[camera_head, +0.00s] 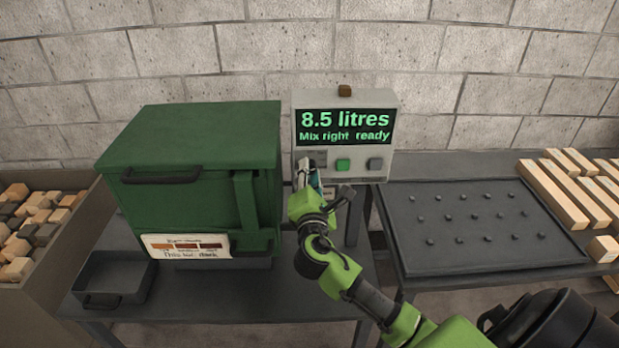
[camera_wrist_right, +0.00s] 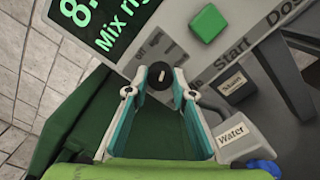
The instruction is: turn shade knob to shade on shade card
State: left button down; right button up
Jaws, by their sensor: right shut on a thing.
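The control box (camera_head: 384,104) has a lit screen (camera_head: 345,127) reading "8.5 litres" and "Mix right ready". My right gripper (camera_head: 308,172) is at the lower left of its panel. In the right wrist view the dark round shade knob (camera_wrist_right: 160,76) sits between the fingertips of my right gripper (camera_wrist_right: 160,84), which is shut on it. A light mark shows on the knob's face. "Off" and other small labels are printed beside it, partly hidden. The shade card (camera_head: 187,246) is on the green cabinet's front, with several brown swatches; its lower line seems to read "This lot: dark".
A green button (camera_head: 343,165) and a grey button (camera_head: 375,164) are right of the knob. The green cabinet (camera_head: 190,135) stands left, close to my right arm. A dark peg tray (camera_head: 475,222) lies right. "Water" (camera_wrist_right: 231,136) and another label are below the box.

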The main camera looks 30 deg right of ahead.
jog(key=shift+m+b, duration=2.35)
jog(key=shift+m, duration=3.15)
jog(key=o, duration=1.1)
jog(key=v, duration=1.2)
